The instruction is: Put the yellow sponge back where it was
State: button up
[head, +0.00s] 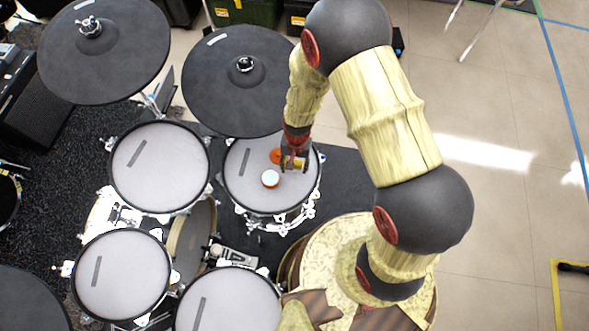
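My gripper (293,166) points down over a grey mesh drum pad (245,190) in the middle of the head view. A small yellow patch (300,163), which may be the yellow sponge, shows right at the fingertips. It is too small and too covered by the gripper to tell whether it is held or lies on the pad. An orange round thing (275,156) lies just left of the gripper, partly covered by it. A white-topped round thing with an orange rim (270,178) stands on the pad, below and left of the gripper.
Other mesh pads (160,167) (122,275) stand to the left and front. Two black cymbal pads (238,85) (104,50) rise behind and to the left. Metal stands and clamps surround the pads. The tiled floor (510,200) at right is mostly open.

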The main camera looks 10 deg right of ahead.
aim_at(295, 170)
jog(key=shift+w+f+b, duration=0.1)
jog(key=shift+f+b, duration=0.6)
jog(key=shift+f, duration=1)
jog(key=shift+f, duration=0.15)
jog(key=o, duration=0.8)
jog(key=r+p, duration=0.1)
jog(key=r, duration=0.3)
jog(key=r+p, duration=0.1)
jog(key=r, duration=0.3)
jog(key=r+p, duration=0.2)
jog(key=r, duration=0.2)
jog(key=shift+w+d+r, duration=0.15)
jog(key=shift+w+d, duration=0.05)
jog(key=shift+w, duration=0.05)
